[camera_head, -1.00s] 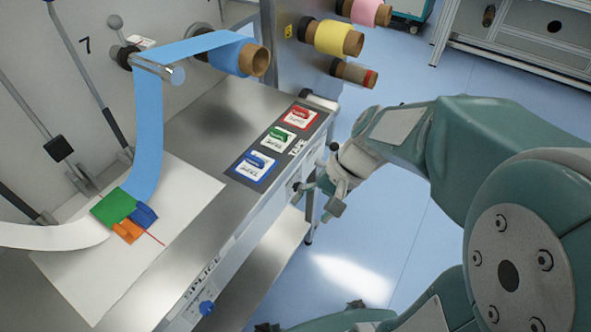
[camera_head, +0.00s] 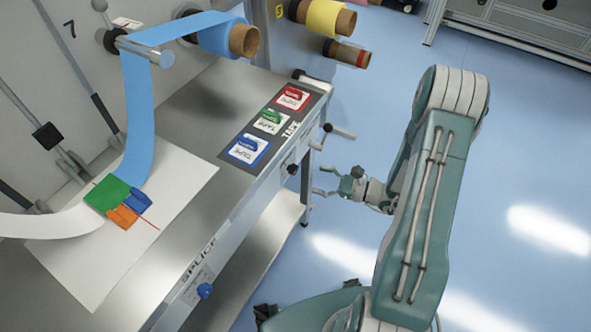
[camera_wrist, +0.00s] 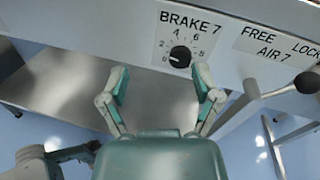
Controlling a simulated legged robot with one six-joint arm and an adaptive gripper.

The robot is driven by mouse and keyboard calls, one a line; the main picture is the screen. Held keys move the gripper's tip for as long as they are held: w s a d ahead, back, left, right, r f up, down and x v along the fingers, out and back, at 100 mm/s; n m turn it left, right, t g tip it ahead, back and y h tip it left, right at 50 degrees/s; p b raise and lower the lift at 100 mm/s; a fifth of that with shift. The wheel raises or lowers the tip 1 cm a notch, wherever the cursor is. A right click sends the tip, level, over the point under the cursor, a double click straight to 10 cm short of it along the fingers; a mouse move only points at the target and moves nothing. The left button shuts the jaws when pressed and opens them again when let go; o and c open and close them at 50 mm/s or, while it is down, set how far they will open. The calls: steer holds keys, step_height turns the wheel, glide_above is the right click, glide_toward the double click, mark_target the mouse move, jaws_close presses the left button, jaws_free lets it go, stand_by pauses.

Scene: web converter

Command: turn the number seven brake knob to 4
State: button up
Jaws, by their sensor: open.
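The brake 7 knob (camera_wrist: 180,56) is a small black round dial on a white plate marked "BRAKE 7" with numbers around it. Its white mark seems to point to the lower left, near 0. It also shows as a dark spot on the bench's front face in the head view (camera_head: 292,168). My gripper (camera_wrist: 160,71) is open and empty, its two fingers on either side below the dial plate in the wrist view. In the head view my gripper (camera_head: 317,181) points left at the bench front, apart from the knob.
A lever (camera_wrist: 281,90) under the "FREE / LOCK, AIR 7" label (camera_wrist: 277,45) is close right of the dial. The bench top (camera_head: 190,125) carries tape pads (camera_head: 270,122). A lower shelf (camera_head: 262,245) is under it. Open blue floor lies right of the bench.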

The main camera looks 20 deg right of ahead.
mark_target(296, 171)
step_height(296, 171, down, 4)
steer(key=d+m+t+h, duration=0.2)
steer(key=d+m+t, duration=0.1)
steer(key=x, duration=1.1)
steer(key=shift+a+f, duration=0.1)
steer(key=shift+a, duration=0.1)
jaws_close()
